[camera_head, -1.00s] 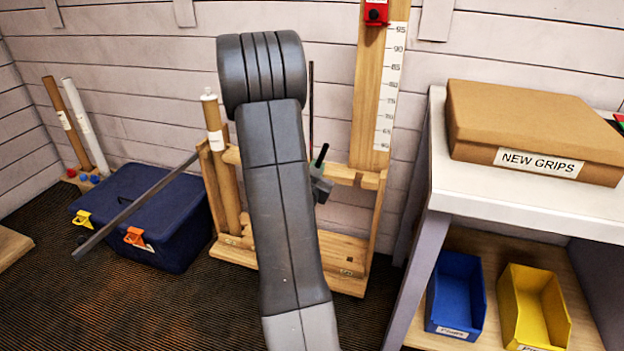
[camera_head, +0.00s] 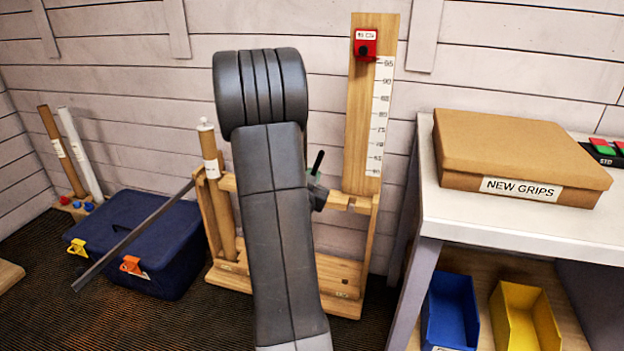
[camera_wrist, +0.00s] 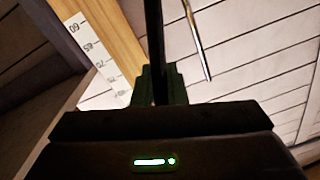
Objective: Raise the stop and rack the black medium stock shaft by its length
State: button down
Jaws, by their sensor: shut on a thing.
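My gripper (camera_head: 317,190) is at the wooden rack, partly hidden behind my arm in the head view. In the wrist view my gripper (camera_wrist: 160,85) is shut on a black shaft (camera_wrist: 153,35), which runs up out of frame. A short black upper piece of the shaft (camera_head: 318,162) shows above my gripper in the head view; the rest is hidden. The red stop (camera_head: 365,44) sits high on the wooden post (camera_head: 362,110), just above the top of the white length scale (camera_head: 380,115). The scale also shows in the wrist view (camera_wrist: 100,58).
A thin silvery rod (camera_wrist: 195,40) shows right of the held shaft. A wooden rack frame (camera_head: 345,300) stands on the floor. A long grey bar (camera_head: 130,238) slants across the blue box (camera_head: 165,265). A table with a NEW GRIPS box (camera_head: 520,160) stands right, above blue and yellow bins.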

jog(key=shift+r+p, duration=1.35)
jog(key=shift+r, duration=1.35)
jog(key=b+v, duration=0.1)
jog(key=v, duration=1.2)
jog(key=shift+a+b, duration=0.3)
jog(key=shift+b, duration=0.1)
jog(key=shift+w+d, duration=0.1)
jog(key=shift+w, duration=0.05)
